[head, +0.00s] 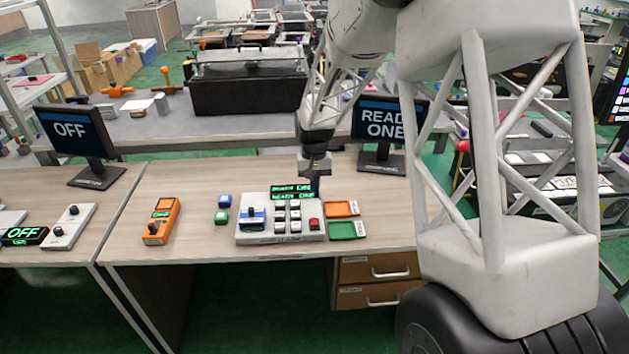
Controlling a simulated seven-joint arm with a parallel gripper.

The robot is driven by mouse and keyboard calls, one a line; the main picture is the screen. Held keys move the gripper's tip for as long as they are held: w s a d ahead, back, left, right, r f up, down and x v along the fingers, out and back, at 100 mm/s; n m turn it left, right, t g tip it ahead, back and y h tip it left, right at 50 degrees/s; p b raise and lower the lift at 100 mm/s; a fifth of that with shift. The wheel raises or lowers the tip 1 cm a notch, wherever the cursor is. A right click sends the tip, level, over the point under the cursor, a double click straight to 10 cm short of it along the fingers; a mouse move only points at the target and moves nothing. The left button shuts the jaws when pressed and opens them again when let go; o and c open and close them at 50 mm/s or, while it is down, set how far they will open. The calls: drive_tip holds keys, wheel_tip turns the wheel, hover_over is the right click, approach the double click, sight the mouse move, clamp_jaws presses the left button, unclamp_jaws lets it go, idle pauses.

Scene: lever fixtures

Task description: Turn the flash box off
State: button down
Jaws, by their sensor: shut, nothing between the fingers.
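A pale box (282,231) with several white buttons sits near the front edge of the middle table. A blue-topped part is at its left and a red button (314,223) at its right. Its black display (291,192) shows two lines of green text, too small to read surely. I take this as the flash box; no label confirms it. My gripper (316,192) is shut and empty, pointing down at the box's back right, beside the display. I cannot tell whether it touches the box. The monitor (374,124) behind reads "READ…" and "ONE", partly covered by my arm.
Orange (342,208) and green (347,230) trays lie right. On the left, a monitor (72,131) and a small display (23,235) read "OFF".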

sight(315, 223)
drive_tip(key=f, duration=0.3)
drive_tip(key=s+f, duration=0.1)
drive_tip(key=f, duration=0.3)
drive_tip(key=s+f, duration=0.1)
drive_tip(key=f, duration=0.2)
drive_tip(key=shift+f, duration=0.3)
